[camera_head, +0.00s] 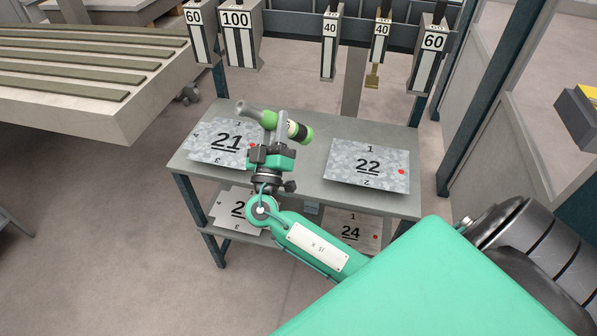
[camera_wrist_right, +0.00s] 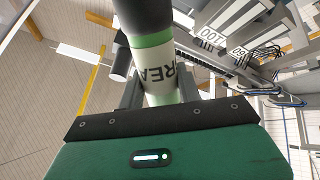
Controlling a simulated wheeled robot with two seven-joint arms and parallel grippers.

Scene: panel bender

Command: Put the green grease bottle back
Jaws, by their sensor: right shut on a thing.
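The green grease bottle (camera_head: 299,131) is in my right gripper (camera_head: 282,130), tilted nearly on its side, with its grey nozzle end toward the upper left. It appears above the grey table (camera_head: 312,190), between the plates marked 21 and 22. In the right wrist view the bottle (camera_wrist_right: 158,62) stands between the fingers, with a white label and a dark band; part of it is cut off by the frame. My right gripper is shut on it. My left gripper is not in view.
Plate 21 (camera_head: 222,141) and plate 22 (camera_head: 368,166) lie on the table top. More plates, one marked 24 (camera_head: 352,231), lie on the lower shelf. Numbered tools, such as the one marked 100 (camera_head: 238,36), hang behind. A slatted bench (camera_head: 95,75) stands at left.

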